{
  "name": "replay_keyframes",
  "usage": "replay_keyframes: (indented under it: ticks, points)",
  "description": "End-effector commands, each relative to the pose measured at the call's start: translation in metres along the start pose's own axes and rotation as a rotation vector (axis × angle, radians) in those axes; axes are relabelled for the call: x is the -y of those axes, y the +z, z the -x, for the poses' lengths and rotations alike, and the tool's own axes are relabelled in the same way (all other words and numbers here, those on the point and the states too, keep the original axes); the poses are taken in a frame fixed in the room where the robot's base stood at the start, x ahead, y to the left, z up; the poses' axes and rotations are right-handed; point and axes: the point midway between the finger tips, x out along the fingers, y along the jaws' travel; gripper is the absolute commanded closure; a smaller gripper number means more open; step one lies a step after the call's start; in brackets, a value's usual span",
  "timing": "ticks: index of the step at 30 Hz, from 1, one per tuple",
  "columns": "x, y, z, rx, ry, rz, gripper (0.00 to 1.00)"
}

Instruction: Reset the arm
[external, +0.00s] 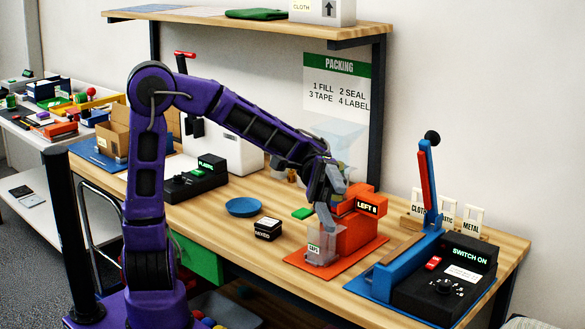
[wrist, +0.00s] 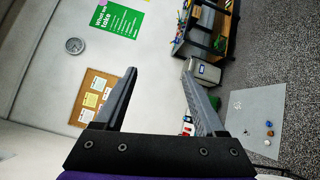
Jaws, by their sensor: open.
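My purple arm reaches over the wooden workbench (external: 340,277) from the left. My gripper (external: 332,195) is open and appears in front of the orange device (external: 362,230) marked "LEFT 8". In the wrist view, my gripper (wrist: 159,76) shows two grey fingers spread apart with nothing between them. Past the fingers, that view shows the room, not the bench top. I cannot tell how far the gripper is from the orange device.
A clear bin (external: 322,247) stands on the orange base below the gripper. A blue press (external: 412,250) with a raised lever and a black switch box (external: 446,280) stand to the right. A blue dish (external: 243,207) and a small black box (external: 267,228) lie to the left. A shelf (external: 262,28) hangs above.

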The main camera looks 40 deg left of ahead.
Motion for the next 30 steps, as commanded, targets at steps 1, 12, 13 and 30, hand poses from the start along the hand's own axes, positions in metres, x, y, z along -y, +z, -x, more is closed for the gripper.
replay_keyframes:
  ticks: [1,12,13,30]
  points:
    - [0.0,0.001,0.001,-0.008,0.04,0.029,0.28]
    - [-0.005,0.004,0.002,-0.032,0.274,0.172,0.28]
    - [-0.003,0.004,0.001,-0.035,0.289,0.182,0.28]
    - [0.072,0.052,-0.111,0.108,-0.02,-0.015,0.28]
